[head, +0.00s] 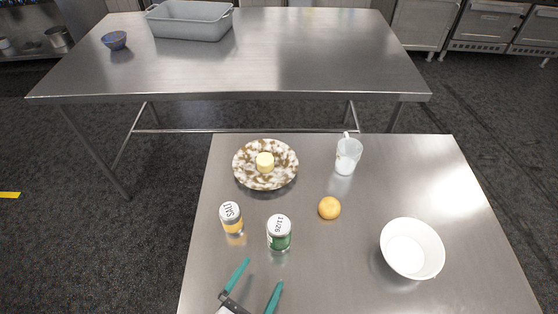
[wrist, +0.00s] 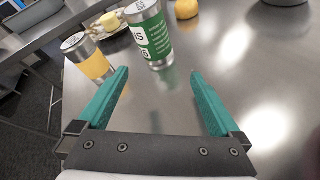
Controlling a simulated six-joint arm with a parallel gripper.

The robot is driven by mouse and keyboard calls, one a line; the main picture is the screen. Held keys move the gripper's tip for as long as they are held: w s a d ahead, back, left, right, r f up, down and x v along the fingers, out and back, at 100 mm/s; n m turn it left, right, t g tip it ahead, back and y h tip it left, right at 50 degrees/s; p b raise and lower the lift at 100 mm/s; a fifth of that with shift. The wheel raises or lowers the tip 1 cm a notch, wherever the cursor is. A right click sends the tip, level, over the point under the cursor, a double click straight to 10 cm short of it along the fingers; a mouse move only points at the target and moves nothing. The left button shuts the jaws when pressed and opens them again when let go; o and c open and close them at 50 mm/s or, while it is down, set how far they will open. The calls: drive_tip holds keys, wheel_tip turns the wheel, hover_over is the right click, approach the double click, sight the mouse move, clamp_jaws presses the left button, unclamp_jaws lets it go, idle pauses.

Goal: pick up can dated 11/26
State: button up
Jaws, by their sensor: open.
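A can with a green label (head: 279,238) stands upright on the near metal table, its white lid marked 11/26. In the wrist view the green can (wrist: 150,38) is just beyond the fingertips, toward the upper middle.
A brown-patterned plate (head: 246,178) holding a pale yellow piece (head: 265,161) lies behind the cans. Another metal table (head: 270,60) is farther back.

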sight(279, 243)
drive_tip(key=n+t, duration=0.1)
drive_tip(key=d+n+t, duration=0.1)
drive_tip(key=n, duration=0.1)
drive_tip(key=shift+s+d+r+t, duration=0.1)
drive_tip(key=shift+s+d+t, duration=0.05)
drive_tip(key=shift+s+t, duration=0.2)
drive_tip(key=shift+s+d+r+n+t+y, duration=0.15)
drive_tip(key=shift+n+t, duration=0.2)
drive_tip(key=shift+n, duration=0.2)
drive_tip(key=shift+s+d+r+n+t+y, duration=0.15)
drive_tip(key=shift+n+t, duration=0.15)
drive_tip(key=shift+n, duration=0.25)
drive_tip(key=shift+w+n+t, duration=0.25)
drive_tip(key=shift+n+t, duration=0.05)
drive_tip(key=shift+n, duration=0.2)
drive_tip(key=x, duration=0.9)
drive_tip(key=shift+w+r, duration=0.1)
drive_tip(key=shift+w, duration=0.3)
drive_tip(key=x, duration=0.5)
drive_tip(key=shift+w+a, duration=0.3)
drive_tip(key=shift+w, duration=0.1)
clamp_jaws()
